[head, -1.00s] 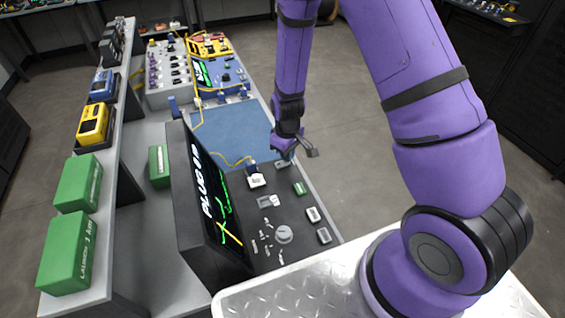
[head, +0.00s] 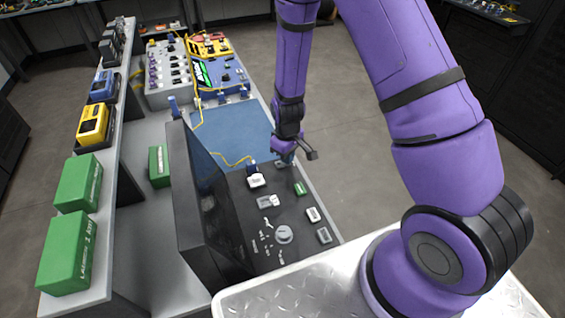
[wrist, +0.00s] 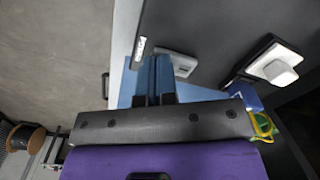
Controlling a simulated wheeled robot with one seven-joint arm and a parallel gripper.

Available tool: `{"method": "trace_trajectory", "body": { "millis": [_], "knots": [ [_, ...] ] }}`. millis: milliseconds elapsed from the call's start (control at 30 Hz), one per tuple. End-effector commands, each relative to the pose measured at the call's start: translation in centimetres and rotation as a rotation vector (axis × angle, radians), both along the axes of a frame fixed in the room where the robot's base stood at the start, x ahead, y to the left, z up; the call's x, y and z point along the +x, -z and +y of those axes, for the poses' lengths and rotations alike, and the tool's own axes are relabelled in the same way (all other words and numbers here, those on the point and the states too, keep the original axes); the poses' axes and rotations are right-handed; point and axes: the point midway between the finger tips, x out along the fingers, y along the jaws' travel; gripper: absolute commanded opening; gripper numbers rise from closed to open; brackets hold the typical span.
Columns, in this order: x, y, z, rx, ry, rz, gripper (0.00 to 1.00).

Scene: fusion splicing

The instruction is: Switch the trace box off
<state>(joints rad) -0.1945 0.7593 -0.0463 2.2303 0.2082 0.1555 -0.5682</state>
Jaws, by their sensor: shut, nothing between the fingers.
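The trace box (head: 205,200) is a black console on the bench, with an upright screen (head: 222,205) and a flat panel of keys and a round knob (head: 284,235). Its screen is dark. My gripper (head: 285,158) is over the far end of the panel, beside a light grey key. In the wrist view my gripper (wrist: 153,82) shows two blue fingers pressed together with nothing between them. The grey key (wrist: 178,62) is just beside the fingertips; I cannot tell whether they touch. A small white label (wrist: 139,48) lies next to it. A white plug-like block (wrist: 280,70) sits further right.
A blue mat (head: 235,133) lies beyond the panel, with a yellow cable (head: 232,160) running across it to the box. Blue and yellow instruments (head: 218,75) stand at the back. A shelf with green boxes (head: 68,252) is at left. The floor at right is clear.

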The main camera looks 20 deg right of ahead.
Motion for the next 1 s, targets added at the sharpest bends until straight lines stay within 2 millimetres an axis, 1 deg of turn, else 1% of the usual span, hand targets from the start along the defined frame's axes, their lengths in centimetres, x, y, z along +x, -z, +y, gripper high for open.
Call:
{"method": "trace_trajectory", "body": {
  "millis": [1000],
  "knots": [
    [0.0,-6.7,0.0,0.0,-0.001,-0.001,0.0]
  ]
}}
